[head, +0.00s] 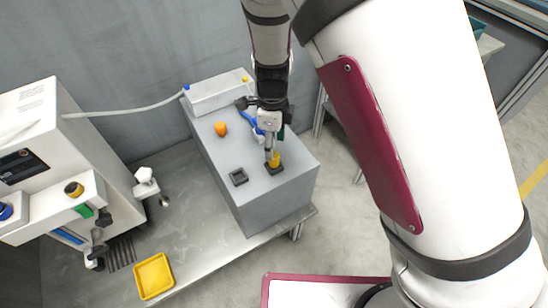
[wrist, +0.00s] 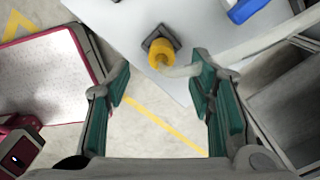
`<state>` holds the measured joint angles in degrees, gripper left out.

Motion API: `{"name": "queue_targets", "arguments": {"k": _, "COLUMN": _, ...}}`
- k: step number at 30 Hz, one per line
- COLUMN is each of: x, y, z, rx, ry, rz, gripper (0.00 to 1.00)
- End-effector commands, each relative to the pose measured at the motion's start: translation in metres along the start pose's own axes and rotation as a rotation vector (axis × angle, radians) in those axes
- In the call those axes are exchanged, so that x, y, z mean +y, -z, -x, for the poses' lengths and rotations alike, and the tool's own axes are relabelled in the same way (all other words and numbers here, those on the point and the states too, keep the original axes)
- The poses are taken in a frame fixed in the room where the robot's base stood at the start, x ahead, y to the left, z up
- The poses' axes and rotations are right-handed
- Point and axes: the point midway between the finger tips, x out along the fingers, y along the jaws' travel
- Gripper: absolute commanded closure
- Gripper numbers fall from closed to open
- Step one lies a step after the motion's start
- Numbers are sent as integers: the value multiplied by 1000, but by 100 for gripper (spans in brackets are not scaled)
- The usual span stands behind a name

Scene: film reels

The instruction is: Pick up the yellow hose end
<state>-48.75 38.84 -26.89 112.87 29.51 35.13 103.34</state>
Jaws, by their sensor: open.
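The yellow hose end (head: 275,158) sits in a dark square holder (head: 276,169) on the grey box, at its front right. It also shows in the wrist view (wrist: 160,52), at the top centre, with a pale hose leading from it toward the right finger. My gripper (head: 270,142) points down over this part of the box. In the wrist view my gripper (wrist: 161,82) is open, its teal-padded fingers apart with nothing between them. The yellow end lies just beyond the fingertips, roughly centred between them. The head view does not clearly show the fingertips.
The grey box (head: 285,203) stands on a metal bench (head: 190,240). An empty dark holder (head: 239,177), an orange piece (head: 220,129) and a blue hose end (head: 249,118) are nearby. A yellow tray (head: 154,277) and a white machine (head: 92,128) are at left.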

Motion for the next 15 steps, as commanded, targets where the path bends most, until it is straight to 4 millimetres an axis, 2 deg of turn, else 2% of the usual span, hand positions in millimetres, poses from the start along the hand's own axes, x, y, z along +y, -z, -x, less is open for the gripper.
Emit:
{"name": "queue_targets", "arguments": {"k": 3, "x": -1, "y": 1, "z": -16, "rx": 1, "ry": 0, "rz": -1, "gripper": 51}}
{"name": "queue_targets", "arguments": {"k": 11, "x": -1, "y": 1, "z": -29, "rx": 0, "ry": 0, "rz": 1, "gripper": 51}}
{"name": "queue_targets", "arguments": {"k": 15, "x": -2, "y": 3, "z": -48, "rx": 1, "ry": -2, "rz": -2, "gripper": 51}}
